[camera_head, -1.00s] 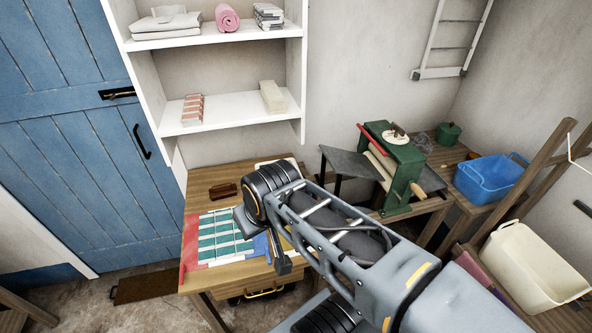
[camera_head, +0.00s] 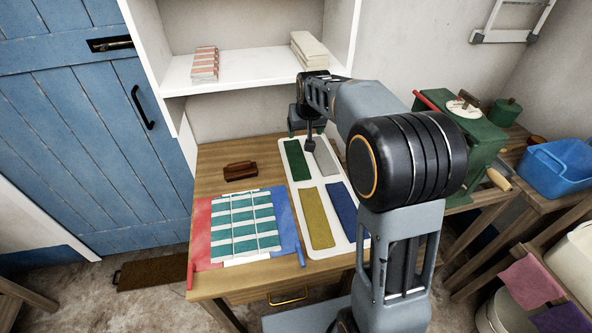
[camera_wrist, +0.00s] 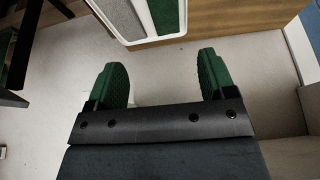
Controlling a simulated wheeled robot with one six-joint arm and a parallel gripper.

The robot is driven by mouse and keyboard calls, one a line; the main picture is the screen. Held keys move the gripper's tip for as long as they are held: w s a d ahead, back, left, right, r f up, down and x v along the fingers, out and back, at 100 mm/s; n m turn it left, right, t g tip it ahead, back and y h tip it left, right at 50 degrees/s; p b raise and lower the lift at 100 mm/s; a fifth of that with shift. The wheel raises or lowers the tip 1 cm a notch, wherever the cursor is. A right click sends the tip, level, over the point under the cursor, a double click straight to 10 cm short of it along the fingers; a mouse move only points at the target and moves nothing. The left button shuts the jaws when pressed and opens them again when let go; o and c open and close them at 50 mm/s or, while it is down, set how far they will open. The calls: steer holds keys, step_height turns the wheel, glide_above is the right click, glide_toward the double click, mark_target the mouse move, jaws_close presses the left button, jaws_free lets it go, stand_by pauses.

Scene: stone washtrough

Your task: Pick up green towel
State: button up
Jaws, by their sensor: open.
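The green towel (camera_head: 297,160) is a narrow dark green strip lying flat in the back left compartment of a white tray (camera_head: 332,249) on the wooden table. In the wrist view, part of the green towel (camera_wrist: 165,14) shows at the top edge, beside a grey strip. My gripper (camera_head: 307,126) is above the back edge of the tray, close behind the green towel and apart from it. In the wrist view my gripper (camera_wrist: 160,73) has its two green fingertips wide apart with nothing between them.
The tray also holds a grey strip (camera_head: 325,155), a yellow strip (camera_head: 317,217) and a blue strip (camera_head: 342,208). Left of it are a teal-striped cloth (camera_head: 236,227) and a brown wooden block (camera_head: 240,171). White shelves (camera_head: 240,75) stand close behind my gripper.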

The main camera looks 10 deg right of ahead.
steer(key=b, duration=0.2)
glide_toward(297, 156)
steer(key=x, duration=0.3)
steer(key=shift+w+p, duration=0.15)
steer(key=shift+p, duration=0.15)
steer(key=shift+p+x, duration=0.3)
steer(key=shift+x, duration=2.75)
steer(key=shift+a, duration=0.1)
steer(key=shift+s, duration=0.2)
steer(key=c, duration=0.7)
steer(key=shift+c, duration=0.3)
steer(key=shift+r, duration=0.1)
